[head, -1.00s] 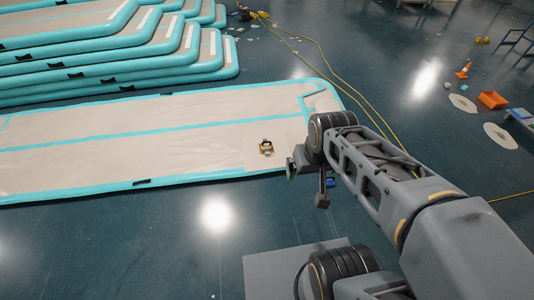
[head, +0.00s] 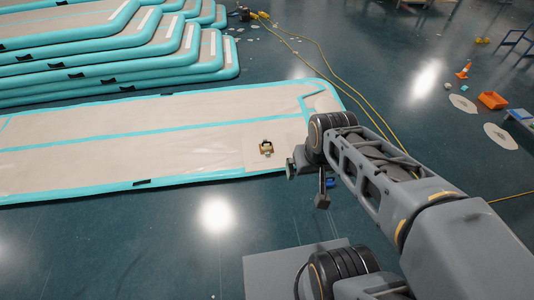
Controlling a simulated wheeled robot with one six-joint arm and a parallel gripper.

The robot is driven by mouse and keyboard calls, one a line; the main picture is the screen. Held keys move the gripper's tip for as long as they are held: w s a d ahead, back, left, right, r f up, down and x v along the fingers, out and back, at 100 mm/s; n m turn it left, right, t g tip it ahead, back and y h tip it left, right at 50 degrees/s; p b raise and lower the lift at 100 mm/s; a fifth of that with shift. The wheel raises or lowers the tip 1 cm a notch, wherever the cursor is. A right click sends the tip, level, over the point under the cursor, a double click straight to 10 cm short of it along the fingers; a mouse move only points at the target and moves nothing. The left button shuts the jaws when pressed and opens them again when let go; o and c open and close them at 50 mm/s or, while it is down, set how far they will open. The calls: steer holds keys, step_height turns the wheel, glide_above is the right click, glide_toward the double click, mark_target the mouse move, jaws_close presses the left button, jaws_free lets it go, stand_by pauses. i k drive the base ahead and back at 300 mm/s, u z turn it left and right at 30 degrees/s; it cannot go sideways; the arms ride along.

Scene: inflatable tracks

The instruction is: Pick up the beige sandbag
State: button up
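A small beige-brown object with a dark top (head: 266,148) lies on the flat inflatable track (head: 120,130), near its right end. It may be the beige sandbag, but it is too small to tell for sure. My gripper (head: 298,170) is at the end of my arm, just right of that object in the picture and apart from it. The fingers are small and partly hidden by the wrist, so their opening does not show clearly.
Several turquoise-edged tracks (head: 150,60) are stacked at the upper left. A yellow cable (head: 330,62) runs over the dark floor. An orange bin (head: 492,100) and a traffic cone (head: 463,70) stand at the right. The floor (head: 100,250) in front of the track is clear.

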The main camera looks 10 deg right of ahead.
mark_target(266, 146)
steer(key=u, duration=0.55)
steer(key=i, duration=1.8)
steer(key=u, duration=0.2)
